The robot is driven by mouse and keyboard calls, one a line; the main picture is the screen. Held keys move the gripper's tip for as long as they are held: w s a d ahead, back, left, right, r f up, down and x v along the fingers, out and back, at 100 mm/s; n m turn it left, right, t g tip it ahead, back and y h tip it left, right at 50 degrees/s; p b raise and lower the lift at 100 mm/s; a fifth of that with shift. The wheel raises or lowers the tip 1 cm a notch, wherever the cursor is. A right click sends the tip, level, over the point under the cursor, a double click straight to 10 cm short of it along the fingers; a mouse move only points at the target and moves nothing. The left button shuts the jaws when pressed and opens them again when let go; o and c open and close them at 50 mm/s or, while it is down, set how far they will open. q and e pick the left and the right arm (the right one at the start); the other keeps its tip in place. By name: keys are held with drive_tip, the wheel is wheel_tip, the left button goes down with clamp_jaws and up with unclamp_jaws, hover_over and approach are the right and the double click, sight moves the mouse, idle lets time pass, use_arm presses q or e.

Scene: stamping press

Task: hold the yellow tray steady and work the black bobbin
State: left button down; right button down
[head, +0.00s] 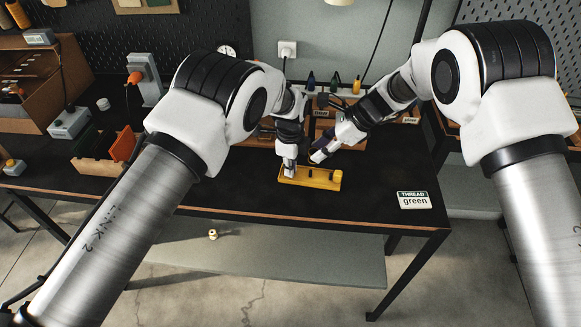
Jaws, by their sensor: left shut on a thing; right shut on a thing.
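The yellow tray (315,183) is a narrow block lying near the front edge of the black table, with a small yellow upright piece at its right end. My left gripper (290,172) comes down on the tray's left part and is shut on it. My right gripper (319,156) is just behind and above the tray's middle, tilted down to the left. It is shut on a small dark thing at its tips, which looks like the black bobbin. The bobbin is mostly hidden by the fingers, and its exact gap to the tray cannot be told.
A sign reading "THREAD green" (414,200) lies to the right on the table (375,185). An orange-and-wood holder (108,152) stands to the left. A rack with several coloured bottles (357,86) is at the back. A small pale spool (213,235) is on the lower shelf.

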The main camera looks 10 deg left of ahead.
use_arm(q)
drive_tip(key=shift+s+f, duration=0.4)
drive_tip(key=shift+f, duration=0.2)
drive_tip(key=c, duration=1.2)
unclamp_jaws()
drive_tip(key=shift+w+f, duration=0.2)
drive_tip(key=shift+w, duration=0.15)
use_arm(e)
drive_tip(key=d+v, duration=0.1)
drive_tip(key=v, duration=0.6)
drive_tip(key=shift+f, duration=0.3)
use_arm(q)
drive_tip(key=shift+r, duration=0.35)
use_arm(e)
drive_tip(key=shift+s, duration=0.15)
